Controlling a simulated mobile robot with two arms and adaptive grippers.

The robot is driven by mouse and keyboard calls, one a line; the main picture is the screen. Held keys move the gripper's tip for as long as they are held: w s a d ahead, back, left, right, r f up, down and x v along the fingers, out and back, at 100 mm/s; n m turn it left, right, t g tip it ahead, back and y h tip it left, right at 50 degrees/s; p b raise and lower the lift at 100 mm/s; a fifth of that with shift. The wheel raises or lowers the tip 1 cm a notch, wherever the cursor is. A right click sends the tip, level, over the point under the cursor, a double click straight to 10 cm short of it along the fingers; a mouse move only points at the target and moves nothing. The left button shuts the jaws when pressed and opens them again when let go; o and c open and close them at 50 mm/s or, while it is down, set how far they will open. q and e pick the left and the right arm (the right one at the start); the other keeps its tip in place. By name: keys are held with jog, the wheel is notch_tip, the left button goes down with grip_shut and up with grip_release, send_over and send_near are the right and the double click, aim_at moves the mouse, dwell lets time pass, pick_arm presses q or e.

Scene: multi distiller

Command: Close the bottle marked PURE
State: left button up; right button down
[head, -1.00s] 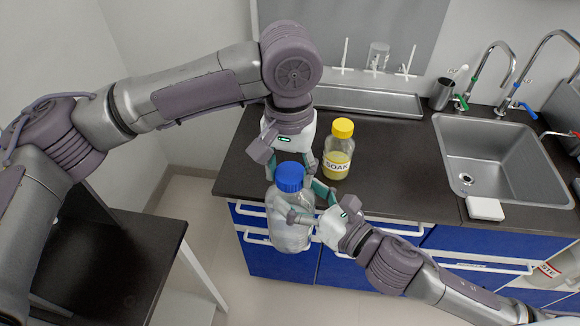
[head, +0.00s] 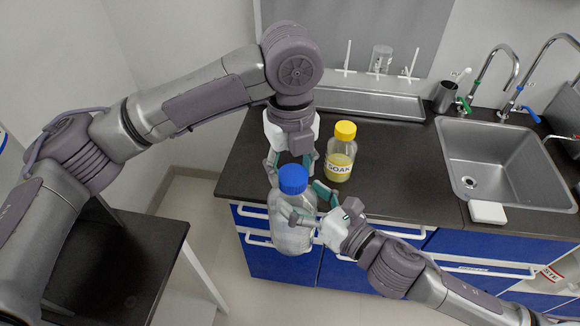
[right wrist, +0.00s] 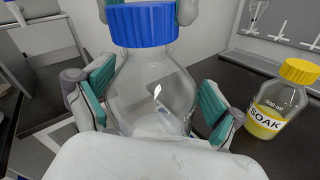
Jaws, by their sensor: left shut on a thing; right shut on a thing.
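A clear bottle (head: 290,228) with a blue cap (head: 293,179) is held upright in front of the counter edge. No PURE label can be read on it. My right gripper (head: 306,213) is shut around the bottle body; its teal-padded fingers flank the bottle in the right wrist view (right wrist: 155,105). The blue cap (right wrist: 142,24) sits on the neck there. My left gripper (head: 290,166) is above and behind, shut on the cap, with its fingers on either side. Its fingertips are partly hidden by the cap.
A bottle marked SOAK (head: 340,160) with a yellow cap stands on the dark counter (head: 400,165) just right of the grippers. A sink (head: 490,165) with taps is at the right. A dark table (head: 120,255) is at the lower left.

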pick_arm(q)
jog(key=m, duration=0.5)
jog(key=shift+w, duration=0.2)
jog(key=m, duration=0.5)
jog(key=shift+d, duration=0.2)
jog(key=m, duration=0.4)
jog(key=shift+s+d+m, duration=0.1)
jog(key=shift+s+m, duration=0.05)
jog(key=shift+m, duration=0.25)
jog(key=m, duration=0.3)
jog(key=shift+s, duration=0.1)
jog(key=o, duration=0.8)
jog(key=shift+c, duration=0.2)
jog(key=shift+d, duration=0.1)
